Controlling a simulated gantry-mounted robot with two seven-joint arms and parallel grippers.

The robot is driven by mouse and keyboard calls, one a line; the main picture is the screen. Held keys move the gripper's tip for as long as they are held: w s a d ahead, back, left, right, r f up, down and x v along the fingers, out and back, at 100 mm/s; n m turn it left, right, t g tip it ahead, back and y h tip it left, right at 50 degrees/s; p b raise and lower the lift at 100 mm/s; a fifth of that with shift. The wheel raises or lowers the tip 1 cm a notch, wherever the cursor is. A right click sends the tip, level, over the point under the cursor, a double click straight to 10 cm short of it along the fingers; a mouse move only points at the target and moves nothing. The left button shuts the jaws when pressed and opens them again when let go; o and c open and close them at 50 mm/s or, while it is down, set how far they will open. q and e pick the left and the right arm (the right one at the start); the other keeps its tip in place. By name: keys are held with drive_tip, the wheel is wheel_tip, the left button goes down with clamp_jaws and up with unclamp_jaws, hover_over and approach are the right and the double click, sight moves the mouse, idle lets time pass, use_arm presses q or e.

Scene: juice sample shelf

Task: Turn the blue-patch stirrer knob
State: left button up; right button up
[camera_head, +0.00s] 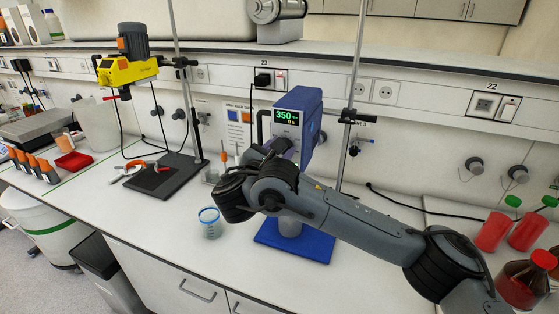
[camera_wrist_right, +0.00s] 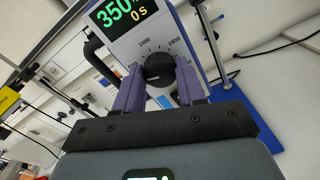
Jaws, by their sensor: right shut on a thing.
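The blue stirrer (camera_head: 311,103) stands on a rod in the middle of the bench. Its display (camera_head: 287,117) reads 350 and 0 s in green and white. In the right wrist view its white front panel (camera_wrist_right: 140,47) has a printed scale around a black round knob (camera_wrist_right: 158,66). My right gripper (camera_wrist_right: 159,76) has its two purple fingers closed on the knob, one on each side. In the head view my right forearm and wrist cover the knob and most of the fingers. My left gripper is not in view.
A blue base plate (camera_head: 293,243) lies below the stirrer. A small blue-rimmed beaker (camera_head: 209,222) stands left of it. A yellow stirrer (camera_head: 128,70) stands farther left. Red bottles (camera_head: 493,231) stand on the right. The bench front left of the beaker is clear.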

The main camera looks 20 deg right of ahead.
drive_tip(key=m+b, duration=0.7)
drive_tip(key=shift+s+m, duration=0.1)
drive_tip(key=shift+m, duration=0.3)
idle(0.4)
drive_tip(key=o, duration=1.1)
drive_tip(key=shift+c, duration=0.2)
